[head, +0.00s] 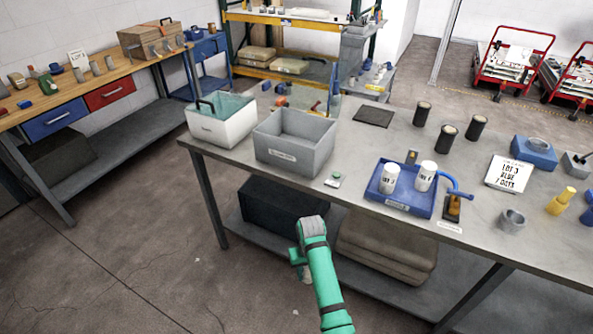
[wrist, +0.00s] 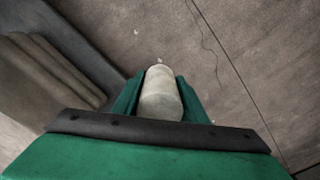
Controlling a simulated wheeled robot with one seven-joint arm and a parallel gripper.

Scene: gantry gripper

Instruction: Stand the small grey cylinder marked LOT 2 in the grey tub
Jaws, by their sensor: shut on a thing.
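My gripper (wrist: 159,84) is shut on a pale grey cylinder (wrist: 161,100) in the wrist view, one green finger on each side. No marking is readable on it. In the head view my gripper (head: 301,264) hangs over the floor in front of the bench, lower than the bench top; the cylinder is mostly hidden behind my arm there. The grey tub (head: 321,154) stands on the bench near its front left edge, open at the top, with a label on its front. Its floor is only partly seen and nothing shows inside.
A white tub (head: 222,128) stands left of the grey tub. A blue tray (head: 410,205) with two white labelled cylinders lies to the right. Several black cylinders (head: 447,135) stand behind it. Below, the bench's lower shelf holds brown sacks (head: 385,245) and a dark box (head: 270,207).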

